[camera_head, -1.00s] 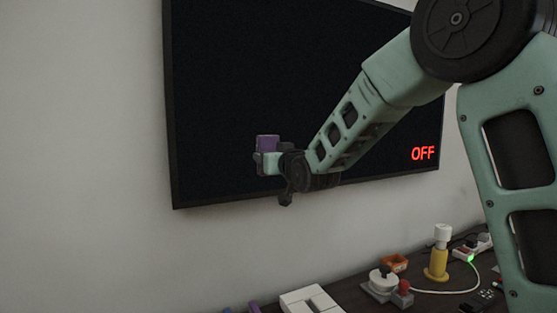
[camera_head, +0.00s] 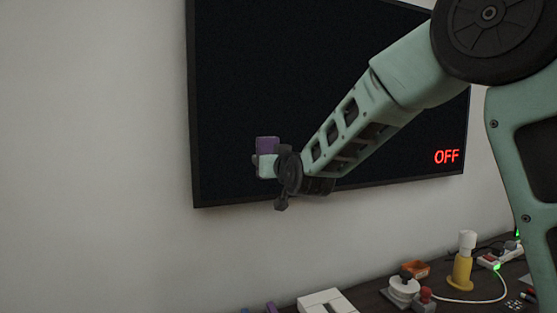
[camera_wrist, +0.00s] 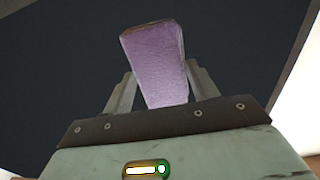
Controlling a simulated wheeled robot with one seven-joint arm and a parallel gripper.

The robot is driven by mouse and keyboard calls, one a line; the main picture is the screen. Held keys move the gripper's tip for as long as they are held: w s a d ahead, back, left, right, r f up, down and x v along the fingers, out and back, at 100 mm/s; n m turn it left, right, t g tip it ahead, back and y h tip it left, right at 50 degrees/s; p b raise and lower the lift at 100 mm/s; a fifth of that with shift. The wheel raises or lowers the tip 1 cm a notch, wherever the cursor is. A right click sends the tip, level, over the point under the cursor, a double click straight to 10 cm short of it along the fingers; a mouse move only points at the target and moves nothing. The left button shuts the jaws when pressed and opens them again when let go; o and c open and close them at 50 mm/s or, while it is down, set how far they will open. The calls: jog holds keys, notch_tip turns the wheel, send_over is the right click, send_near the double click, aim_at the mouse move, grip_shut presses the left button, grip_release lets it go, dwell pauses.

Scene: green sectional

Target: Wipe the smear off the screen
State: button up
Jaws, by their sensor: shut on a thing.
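The screen (camera_head: 300,80) is a large black panel on the wall with red "OFF" lettering at its lower right. It also fills much of the wrist view (camera_wrist: 55,75). I see no smear on the parts in view; my arm covers some of the panel. My gripper (camera_head: 265,158) is in front of the screen's lower left part. It is shut on a purple block-like wiper (camera_head: 267,145), which points up. In the wrist view the wiper (camera_wrist: 156,62) stands between both fingers. I cannot tell whether it touches the screen.
A dark table below holds a yellow cylinder with a white top (camera_head: 463,262), an orange box (camera_head: 415,269), a white and red device (camera_head: 405,288), a white box (camera_head: 326,301) and a power strip (camera_head: 500,257). The wall left of the screen is bare.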

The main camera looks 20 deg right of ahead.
jog(key=shift+a+p, duration=0.35)
jog(key=shift+a, duration=1.95)
jog(key=shift+s, duration=0.1)
jog(key=shift+s+b, duration=0.55)
jog(key=shift+s, duration=2.4)
jog(key=s, duration=0.3)
